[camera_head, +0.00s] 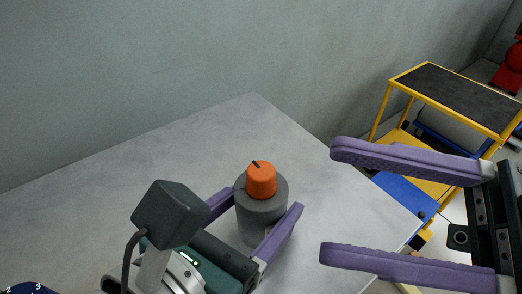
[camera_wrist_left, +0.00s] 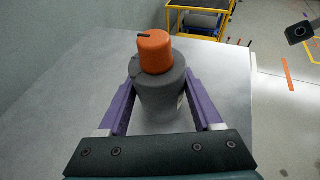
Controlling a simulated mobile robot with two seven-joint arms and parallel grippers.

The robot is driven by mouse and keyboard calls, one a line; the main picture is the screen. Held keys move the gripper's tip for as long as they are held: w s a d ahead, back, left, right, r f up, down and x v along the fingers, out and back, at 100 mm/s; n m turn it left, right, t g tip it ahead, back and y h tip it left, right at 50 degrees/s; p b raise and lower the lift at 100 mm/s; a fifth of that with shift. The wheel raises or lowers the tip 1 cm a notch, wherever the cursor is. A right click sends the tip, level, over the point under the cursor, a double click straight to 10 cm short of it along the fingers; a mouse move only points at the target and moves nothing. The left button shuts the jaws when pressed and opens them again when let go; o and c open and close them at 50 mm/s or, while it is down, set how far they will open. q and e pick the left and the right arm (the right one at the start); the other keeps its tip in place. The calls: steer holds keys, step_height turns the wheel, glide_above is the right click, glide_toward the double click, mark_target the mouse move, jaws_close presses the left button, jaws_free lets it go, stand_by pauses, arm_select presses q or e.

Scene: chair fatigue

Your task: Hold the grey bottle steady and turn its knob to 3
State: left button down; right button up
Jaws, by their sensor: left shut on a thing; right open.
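The grey bottle (camera_head: 262,212) stands upright on the grey table with an orange knob (camera_head: 262,180) on its top. A dark pointer mark shows on the knob's top; I cannot read any numbers around it. My left gripper (camera_head: 268,212) is shut on the bottle's body, one purple finger on each side. The left wrist view also shows the bottle (camera_wrist_left: 160,95) and knob (camera_wrist_left: 154,52) between the fingers. My right gripper (camera_head: 335,200) is open and empty, to the right of the bottle and apart from it, close to the head camera.
The grey table (camera_head: 150,165) is clear behind the bottle, with a wall beyond. A dark blue object with white numerals (camera_head: 28,288) shows at the bottom left. A yellow step trolley (camera_head: 450,95) stands past the table's right edge, with a red object (camera_head: 512,70) behind it.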

mark_target(275, 179)
steer(key=w+d+f+m+t+h, duration=0.25)
steer(key=d+f+m+t, duration=0.2)
steer(key=m, duration=0.25)
steer(key=shift+h, duration=0.25)
steer(key=x, duration=1.2)
steer(key=shift+s+a+f, duration=0.15)
steer(key=shift+s+f, duration=0.1)
steer(key=shift+s, duration=0.2)
jaws_close()
